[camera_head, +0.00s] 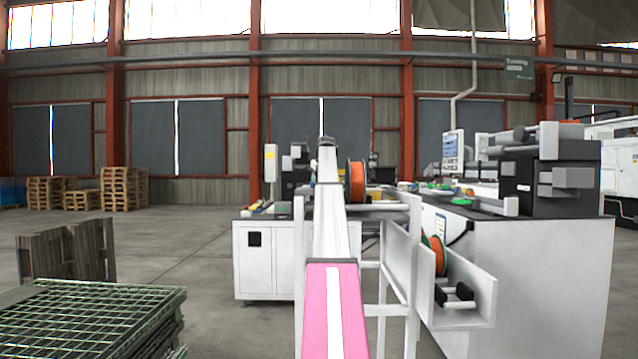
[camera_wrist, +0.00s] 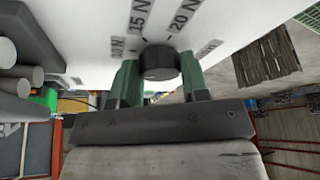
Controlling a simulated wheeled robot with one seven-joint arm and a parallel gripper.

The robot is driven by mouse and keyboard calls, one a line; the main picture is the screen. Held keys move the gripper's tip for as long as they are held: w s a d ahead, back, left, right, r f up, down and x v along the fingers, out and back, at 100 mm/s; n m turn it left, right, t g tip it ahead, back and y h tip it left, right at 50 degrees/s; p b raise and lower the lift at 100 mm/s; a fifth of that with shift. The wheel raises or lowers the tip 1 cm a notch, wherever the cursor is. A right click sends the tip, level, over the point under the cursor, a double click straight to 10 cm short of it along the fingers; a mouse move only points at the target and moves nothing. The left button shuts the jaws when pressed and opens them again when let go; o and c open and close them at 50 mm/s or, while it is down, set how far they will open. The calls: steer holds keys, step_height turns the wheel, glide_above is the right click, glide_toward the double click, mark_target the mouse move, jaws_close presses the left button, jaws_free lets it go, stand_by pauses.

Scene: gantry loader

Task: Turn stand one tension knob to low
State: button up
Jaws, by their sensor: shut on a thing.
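A dark round knob (camera_wrist: 158,62) sits on a white panel (camera_wrist: 95,25) in the wrist view. The panel carries printed marks around the knob, with "15 N" and "20 N" readable and another mark at the left partly covered. My gripper (camera_wrist: 158,75) has one green finger on each side of the knob and is shut on it. The knob's pointer cannot be made out. In the head view my pink and white arm reaches forward toward a white stand (camera_head: 385,215) with an orange spool (camera_head: 357,182); my gripper and the knob cannot be made out there.
A white machine cabinet (camera_head: 540,270) stands at the right, with a second orange spool (camera_head: 437,255) on a low shelf beside it. A lower white cabinet (camera_head: 265,265) stands behind my arm. Green mesh crates (camera_head: 90,315) are at the front left.

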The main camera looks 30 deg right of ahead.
steer(key=shift+n, duration=0.3)
steer(key=o, duration=0.9)
steer(key=shift+r, duration=0.1)
steer(key=v, duration=1)
steer(key=shift+s+d+r, duration=0.1)
steer(key=shift+r, duration=0.25)
